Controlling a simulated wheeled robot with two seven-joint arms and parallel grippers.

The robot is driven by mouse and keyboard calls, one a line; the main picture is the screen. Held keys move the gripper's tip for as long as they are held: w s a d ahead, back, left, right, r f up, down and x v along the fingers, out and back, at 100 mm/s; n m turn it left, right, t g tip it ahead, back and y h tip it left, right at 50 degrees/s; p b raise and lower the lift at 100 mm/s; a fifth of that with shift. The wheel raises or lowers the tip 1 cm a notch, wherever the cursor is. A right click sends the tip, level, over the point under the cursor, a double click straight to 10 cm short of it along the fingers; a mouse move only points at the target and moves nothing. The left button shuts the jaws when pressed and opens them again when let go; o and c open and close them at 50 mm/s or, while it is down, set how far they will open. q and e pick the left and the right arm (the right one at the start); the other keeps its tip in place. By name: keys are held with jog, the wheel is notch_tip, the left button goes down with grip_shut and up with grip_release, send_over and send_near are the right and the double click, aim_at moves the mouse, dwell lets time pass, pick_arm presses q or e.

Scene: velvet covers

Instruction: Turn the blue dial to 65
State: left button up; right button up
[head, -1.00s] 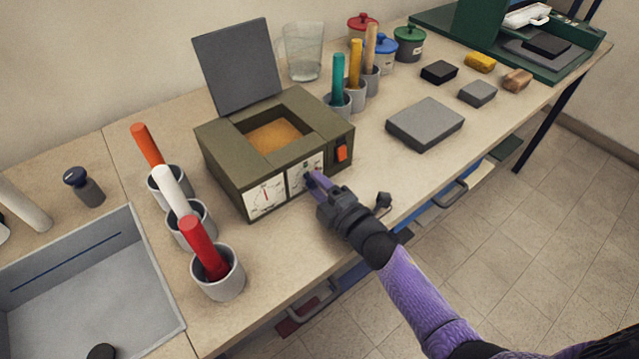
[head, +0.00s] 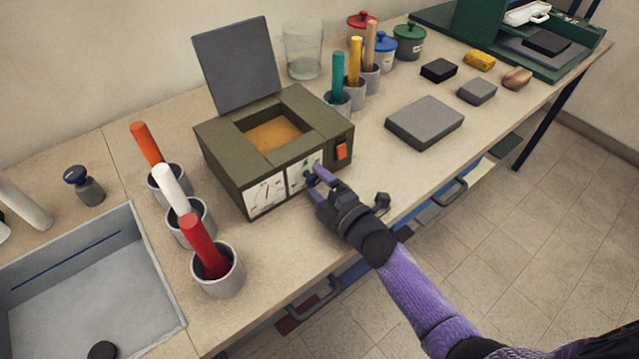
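The olive box (head: 228,170) stands on the bench with its grey lid raised. Its front has a white gauge (head: 266,195) with a thin needle tilted to the right; the number is too small to read. Beside the gauge is a second white panel (head: 294,181) with the small dark blue dial (head: 310,180), partly covered by my fingers. My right gripper (head: 317,184) is at this panel, its two purple fingers on either side of the dial and apparently closed on it. My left gripper is not in view.
An orange switch (head: 341,151) is right of the dial. Cups with a red rod (head: 204,246), white rod and orange rod stand left of the box. A grey slab (head: 425,122) lies to the right. The bench's front edge runs under my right arm.

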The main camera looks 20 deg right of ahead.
jog(key=shift+s, duration=0.1)
jog(key=p+v, duration=0.1)
jog(key=v, duration=0.8)
jog(key=shift+s+d+p, duration=0.15)
jog(key=shift+s+p, duration=0.2)
jog(key=shift+p, duration=0.05)
